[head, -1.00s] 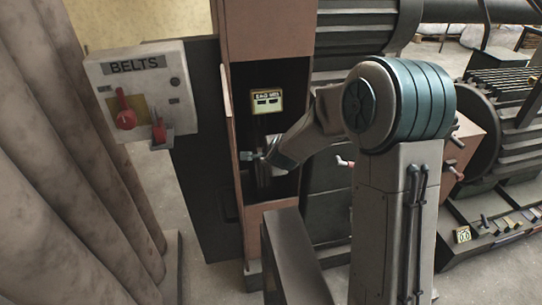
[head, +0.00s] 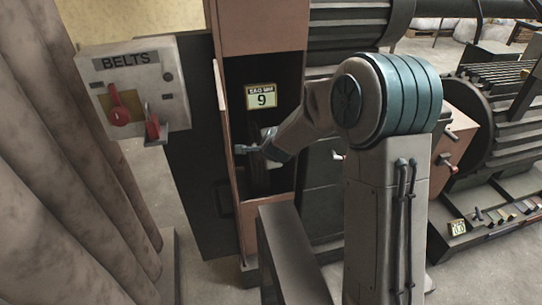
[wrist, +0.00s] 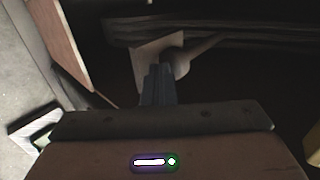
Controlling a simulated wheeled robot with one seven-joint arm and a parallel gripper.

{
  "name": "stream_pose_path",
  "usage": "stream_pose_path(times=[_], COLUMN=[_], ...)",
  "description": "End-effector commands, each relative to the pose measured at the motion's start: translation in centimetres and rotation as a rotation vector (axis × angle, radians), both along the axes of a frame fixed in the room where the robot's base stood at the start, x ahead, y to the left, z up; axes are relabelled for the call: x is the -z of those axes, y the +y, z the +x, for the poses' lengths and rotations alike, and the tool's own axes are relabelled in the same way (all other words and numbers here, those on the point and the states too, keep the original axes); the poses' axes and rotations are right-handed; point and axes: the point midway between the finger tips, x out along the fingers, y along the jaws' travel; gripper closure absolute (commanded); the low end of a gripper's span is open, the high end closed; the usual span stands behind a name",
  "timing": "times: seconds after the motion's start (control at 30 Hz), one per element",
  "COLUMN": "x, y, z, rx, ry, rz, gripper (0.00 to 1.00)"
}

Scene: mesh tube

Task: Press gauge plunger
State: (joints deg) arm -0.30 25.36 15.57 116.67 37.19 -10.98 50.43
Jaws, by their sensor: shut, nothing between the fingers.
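The gauge display (head: 261,97) hangs on the dark back of a tall open cabinet in the head view and reads 9 under a small label. My gripper (head: 240,149) reaches into the cabinet below the display, near its left wall. In the wrist view my gripper (wrist: 159,72) is shut, with its fingers together and empty. A pale plate (wrist: 155,50) with a rounded part (wrist: 178,64) lies just beyond the fingertips. I cannot tell whether this is the plunger, or whether the fingers touch it. No plunger is clearly visible in the head view.
The cabinet's reddish front frame (head: 266,225) surrounds the opening. A BELTS panel (head: 134,90) with red handles stands at left, beside hanging curtains (head: 70,170). A dark ledge (head: 290,250) stands before the cabinet. Ribbed machinery (head: 500,120) fills the right side.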

Motion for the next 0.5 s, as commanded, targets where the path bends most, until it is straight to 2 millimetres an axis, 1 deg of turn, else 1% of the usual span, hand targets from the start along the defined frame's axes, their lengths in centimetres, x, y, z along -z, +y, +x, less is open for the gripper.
stream_pose_path(times=[0.03,0.17,0.2,0.5], x=[0.3,0.5,-0.9,-4.6], y=[-0.2,-0.5,-0.6,-1.4], z=[-0.5,-2.3,-2.7,-6.6], rx=[0.001,-0.002,-0.003,-0.003], ry=[-0.003,-0.002,-0.004,-0.002], rz=[0.000,0.000,-0.001,-0.001], gripper=[1.00,1.00,1.00,1.00])
